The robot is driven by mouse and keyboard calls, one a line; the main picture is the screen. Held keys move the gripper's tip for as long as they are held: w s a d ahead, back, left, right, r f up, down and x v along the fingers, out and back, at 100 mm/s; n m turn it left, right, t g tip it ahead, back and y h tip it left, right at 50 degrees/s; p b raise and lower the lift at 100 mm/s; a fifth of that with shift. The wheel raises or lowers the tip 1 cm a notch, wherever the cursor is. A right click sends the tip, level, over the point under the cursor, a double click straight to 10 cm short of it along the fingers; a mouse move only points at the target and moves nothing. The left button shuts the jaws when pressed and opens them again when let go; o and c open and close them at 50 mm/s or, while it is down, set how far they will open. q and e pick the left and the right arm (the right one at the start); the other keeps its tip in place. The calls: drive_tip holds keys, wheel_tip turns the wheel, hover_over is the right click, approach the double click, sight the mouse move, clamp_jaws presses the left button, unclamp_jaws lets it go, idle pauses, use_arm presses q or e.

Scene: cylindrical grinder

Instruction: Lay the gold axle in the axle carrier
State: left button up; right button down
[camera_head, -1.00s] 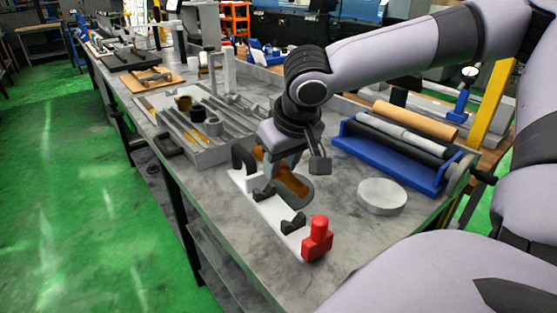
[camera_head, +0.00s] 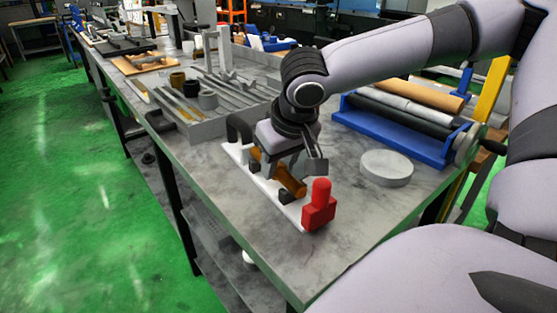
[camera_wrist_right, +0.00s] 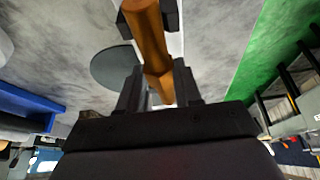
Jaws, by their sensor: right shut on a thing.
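The gold axle (camera_head: 291,181) is a copper-brown rod, gripped by my right gripper (camera_head: 291,166). It also shows in the right wrist view (camera_wrist_right: 148,38), between the two fingers (camera_wrist_right: 160,92). My gripper hides part of the carrier, and I cannot tell whether the axle touches the supports. My left gripper is not in view.
A grey slotted tray (camera_head: 205,130) with cups stands behind left. A blue rack (camera_head: 395,135) holding rollers is at right, with a grey round disc (camera_head: 386,168) before it. The table's front edge drops to a green floor (camera_head: 90,220). Bare tabletop lies right of the carrier.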

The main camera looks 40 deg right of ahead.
drive_tip(key=shift+r, duration=0.1)
drive_tip(key=c, duration=0.7)
unclamp_jaws()
drive_tip(key=p+v, duration=0.1)
drive_tip(key=v, duration=0.5)
drive_tip(key=shift+r, duration=0.25)
drive_tip(key=shift+s+r+p, duration=0.2)
drive_tip(key=shift+r+p, duration=0.1)
drive_tip(key=shift+a, duration=0.1)
